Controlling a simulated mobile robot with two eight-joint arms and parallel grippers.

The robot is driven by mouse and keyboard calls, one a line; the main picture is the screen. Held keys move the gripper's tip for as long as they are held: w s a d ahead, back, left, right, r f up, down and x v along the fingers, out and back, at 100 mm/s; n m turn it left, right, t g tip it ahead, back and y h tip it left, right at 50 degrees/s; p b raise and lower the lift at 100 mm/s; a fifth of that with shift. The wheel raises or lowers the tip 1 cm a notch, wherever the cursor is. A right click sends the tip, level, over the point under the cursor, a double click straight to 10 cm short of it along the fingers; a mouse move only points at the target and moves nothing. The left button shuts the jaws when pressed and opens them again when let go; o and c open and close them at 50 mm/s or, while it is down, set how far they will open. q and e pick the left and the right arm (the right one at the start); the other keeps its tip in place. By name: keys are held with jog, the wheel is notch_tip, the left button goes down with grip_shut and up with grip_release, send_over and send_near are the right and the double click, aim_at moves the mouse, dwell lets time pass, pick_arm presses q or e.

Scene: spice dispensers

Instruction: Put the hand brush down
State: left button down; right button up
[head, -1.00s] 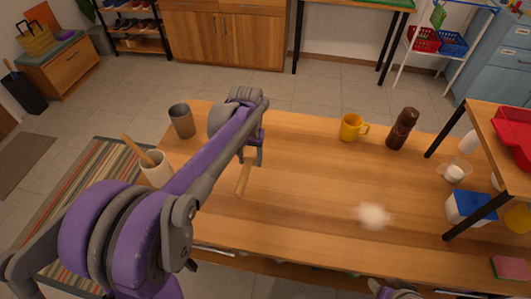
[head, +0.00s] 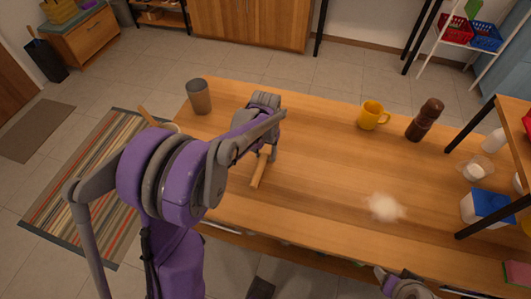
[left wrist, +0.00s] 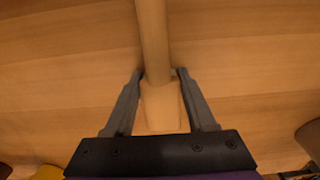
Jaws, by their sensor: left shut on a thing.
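The hand brush (head: 259,170) shows as a pale wooden handle over the left part of the table (head: 315,200). My left gripper (head: 268,154) is shut on it. In the left wrist view the brush (left wrist: 153,45) runs up between the two fingers of my left gripper (left wrist: 156,85), with its wider block between them. The brush is low over the bare tabletop; I cannot tell whether it touches. Its bristles are not visible. My right gripper (head: 402,287) shows only partly at the bottom edge, and its jaws are not clear.
A grey-brown cup (head: 199,97) stands at the table's back left. A yellow mug (head: 372,115) and a brown pepper mill (head: 425,119) stand at the back right. A white powder patch (head: 385,207) lies right of centre. A shelf stands at the right. The middle is bare.

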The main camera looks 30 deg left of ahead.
pick_arm(q)
jog(key=shift+s+f+b, duration=0.15)
jog(key=shift+f+b, duration=0.25)
jog(key=shift+c, duration=1.1)
grip_release()
jog(key=shift+d+f, duration=0.1)
jog(key=shift+d, duration=0.05)
jog(key=shift+r+p, duration=0.3)
jog(key=shift+r, duration=0.15)
notch_tip(320, 180, up, 12)
jog(key=p, duration=0.1)
jog(key=s+d+f+m+t, duration=0.1)
jog(key=s+d, duration=0.3)
jog(key=s, duration=0.5)
jog(key=s+d+f+m+t, duration=0.1)
jog(key=s+d+t, duration=0.3)
jog(key=s, duration=0.6)
jog(key=shift+d+f+m, duration=0.3)
jog(key=shift+d+f, duration=0.4)
jog(key=shift+f, duration=0.15)
jog(key=shift+r, duration=0.1)
